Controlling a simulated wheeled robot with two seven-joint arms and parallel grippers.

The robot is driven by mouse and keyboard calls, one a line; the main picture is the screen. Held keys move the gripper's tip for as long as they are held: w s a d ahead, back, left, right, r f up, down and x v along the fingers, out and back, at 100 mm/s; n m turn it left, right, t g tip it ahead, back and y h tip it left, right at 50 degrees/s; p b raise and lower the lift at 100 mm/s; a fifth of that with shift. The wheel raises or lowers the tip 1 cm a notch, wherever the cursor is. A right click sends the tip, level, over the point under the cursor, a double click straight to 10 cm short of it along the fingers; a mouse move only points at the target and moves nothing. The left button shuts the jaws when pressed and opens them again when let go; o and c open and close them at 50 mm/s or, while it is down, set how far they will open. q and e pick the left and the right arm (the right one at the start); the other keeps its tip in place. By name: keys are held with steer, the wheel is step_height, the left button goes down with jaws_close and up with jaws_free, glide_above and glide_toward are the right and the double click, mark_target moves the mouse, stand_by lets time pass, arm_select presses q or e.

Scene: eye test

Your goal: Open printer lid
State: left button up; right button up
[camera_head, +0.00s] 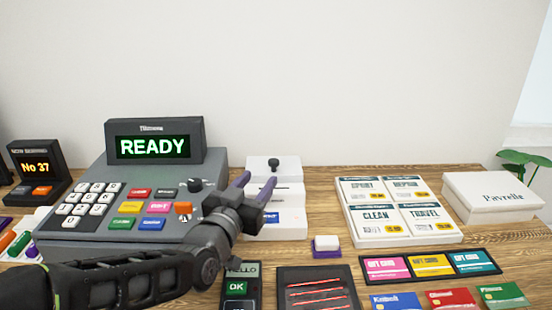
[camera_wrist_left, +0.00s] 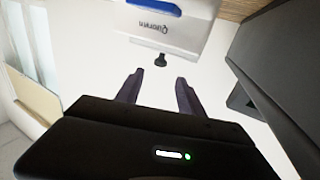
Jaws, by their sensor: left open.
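The printer (camera_head: 292,217) is a small white box behind and right of the cash register, with a dark slot across its front. A black knob (camera_head: 273,163) stands on its top; the lid's edges are hard to make out, but it looks down. My left gripper (camera_head: 254,188) is open and empty in front of the printer, hiding part of its left side. In the left wrist view, the white printer (camera_wrist_left: 195,38) is beyond the spread fingers (camera_wrist_left: 159,78), and the black knob (camera_wrist_left: 161,60) shows just past the fingertips, apart from them. My right gripper is not in view.
The grey cash register (camera_head: 60,222) reads READY and stands close left of my gripper. A wall stands behind.

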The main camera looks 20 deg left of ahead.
mark_target(272, 164)
arm_select(q)
steer(key=shift+s, duration=0.1)
stand_by(0.3)
steer(key=w, duration=0.5)
steer(key=w+p, duration=0.1)
steer(key=w, duration=0.2)
steer(key=shift+a, duration=0.25)
steer(key=shift+c, duration=0.5)
jaws_close()
stand_by(0.6)
